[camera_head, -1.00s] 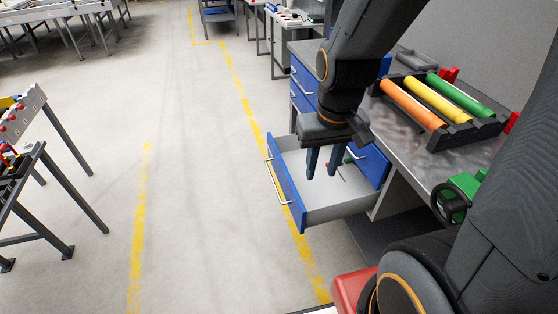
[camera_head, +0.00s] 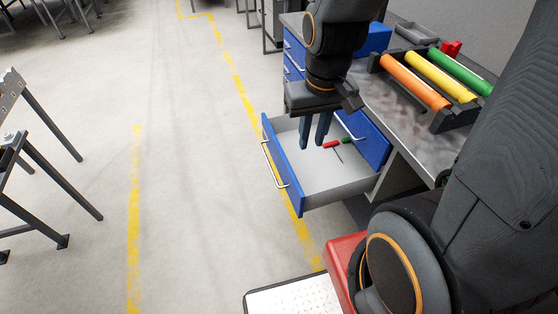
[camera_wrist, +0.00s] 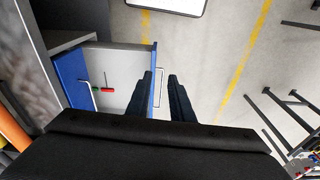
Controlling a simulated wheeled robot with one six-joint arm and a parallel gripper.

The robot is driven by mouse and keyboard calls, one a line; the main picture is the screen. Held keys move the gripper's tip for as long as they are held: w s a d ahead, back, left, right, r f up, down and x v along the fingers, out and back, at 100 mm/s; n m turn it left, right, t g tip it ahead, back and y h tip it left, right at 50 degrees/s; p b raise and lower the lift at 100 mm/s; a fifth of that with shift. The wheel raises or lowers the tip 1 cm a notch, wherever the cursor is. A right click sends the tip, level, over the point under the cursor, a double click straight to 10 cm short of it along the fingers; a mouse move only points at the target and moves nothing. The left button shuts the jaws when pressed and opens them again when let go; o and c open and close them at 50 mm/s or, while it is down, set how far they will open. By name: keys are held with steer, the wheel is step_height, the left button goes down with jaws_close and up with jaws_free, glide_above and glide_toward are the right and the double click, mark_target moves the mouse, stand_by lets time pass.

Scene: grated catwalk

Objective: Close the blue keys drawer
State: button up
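A blue-fronted drawer (camera_head: 284,165) is pulled well out of the workbench cabinet in the head view, with a silver handle (camera_head: 272,166) on its front. No label reading keys is legible. A red-handled tool (camera_head: 331,145) and a green item (camera_head: 346,140) lie inside. My gripper (camera_head: 313,146) points down above the drawer, close to its front panel, its two fingers apart and holding nothing. In the wrist view the drawer front (camera_wrist: 154,62) and handle (camera_wrist: 161,76) appear between the fingers (camera_wrist: 159,78); contact cannot be told.
Other blue drawers (camera_head: 294,60) are shut. The benchtop (camera_head: 395,120) carries a black rack (camera_head: 452,118) with orange, yellow and green rolls. A red block (camera_head: 341,262) and a white panel (camera_head: 295,298) are low in front. Open floor lies left of the drawer; a grey-legged table stands far left.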

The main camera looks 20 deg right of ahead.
steer(key=w+a+f+n+b, duration=0.1)
steer(key=w+f+n+b, duration=0.1)
steer(key=f+n+b, duration=0.1)
steer(key=w+a+f+n+h+b, duration=0.1)
steer(key=w+a+f+n+b, duration=0.1)
steer(key=w+f+n+b, duration=0.1)
steer(key=w+a+f+n+g+b, duration=0.1)
steer(key=w+f+n+b, duration=0.2)
steer(key=f, duration=0.3)
steer(key=shift+w+a+h+b, duration=0.25)
steer(key=shift+a+h+b, duration=0.05)
steer(key=shift+b, duration=0.5)
jaws_close()
steer(key=w+a+f+n+h+b, duration=0.3)
steer(key=w+a+f+n+b, duration=0.2)
steer(key=w+f+n+b, duration=0.45)
steer(key=d+r+x, duration=0.1)
steer(key=d+x, duration=0.1)
steer(key=x, duration=1)
steer(key=shift+s+d, duration=0.3)
steer(key=shift+d, duration=0.05)
